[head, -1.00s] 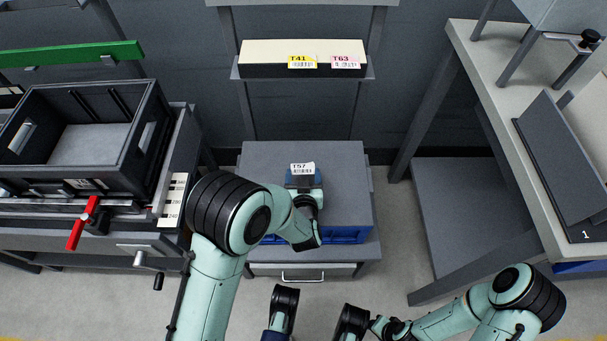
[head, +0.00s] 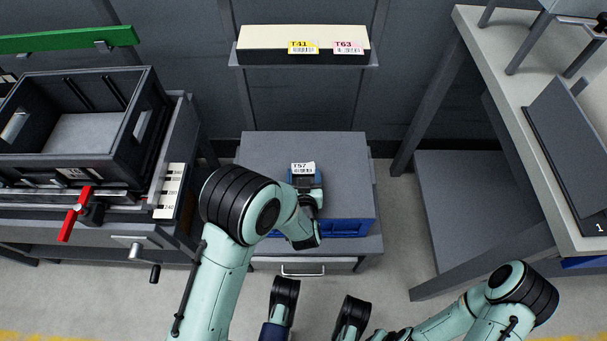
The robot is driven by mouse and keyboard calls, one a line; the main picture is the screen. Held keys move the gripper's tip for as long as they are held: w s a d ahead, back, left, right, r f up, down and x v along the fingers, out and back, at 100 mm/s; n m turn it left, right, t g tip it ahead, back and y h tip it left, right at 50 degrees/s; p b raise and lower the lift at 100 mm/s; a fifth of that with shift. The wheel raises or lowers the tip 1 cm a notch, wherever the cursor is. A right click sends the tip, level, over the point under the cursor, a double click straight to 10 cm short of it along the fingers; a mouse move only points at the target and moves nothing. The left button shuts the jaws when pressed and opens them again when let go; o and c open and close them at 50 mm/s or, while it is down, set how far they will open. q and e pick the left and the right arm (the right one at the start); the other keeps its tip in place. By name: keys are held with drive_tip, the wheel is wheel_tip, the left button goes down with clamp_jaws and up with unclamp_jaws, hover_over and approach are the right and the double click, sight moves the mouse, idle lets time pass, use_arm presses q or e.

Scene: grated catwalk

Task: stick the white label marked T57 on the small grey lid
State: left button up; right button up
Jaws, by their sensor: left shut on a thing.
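The white label marked T57 (head: 303,169) is at the tips of my left gripper (head: 304,178), which is shut on it. The printed side faces up and reads clearly. The label shows over the grey lid (head: 265,155), a flat grey top on a blue box (head: 345,228). I cannot tell whether the label touches the lid or hovers just above it. My left wrist and forearm hide the lid's left front part. My right arm comes in at the lower right, and its gripper is not in view.
A shelf (head: 374,59) behind carries a cream-topped block with yellow T41 (head: 303,47) and pink T63 (head: 347,47) labels. A black crate (head: 150,120) with a red handle (head: 75,214) near it stands left. A grey bench (head: 500,90) stands right. The lid's right side is clear.

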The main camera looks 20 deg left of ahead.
use_arm(q)
drive_tip(key=o, duration=1)
drive_tip(key=shift+o, duration=0.2)
drive_tip(key=shift+p+v, duration=1.65)
drive_tip(key=shift+v, duration=1.05)
drive_tip(key=shift+p+v, duration=0.55)
drive_tip(key=shift+v, duration=0.75)
wheel_tip(320, 180, up, 6)
drive_tip(key=p, duration=0.5)
drive_tip(key=shift+r, duration=0.15)
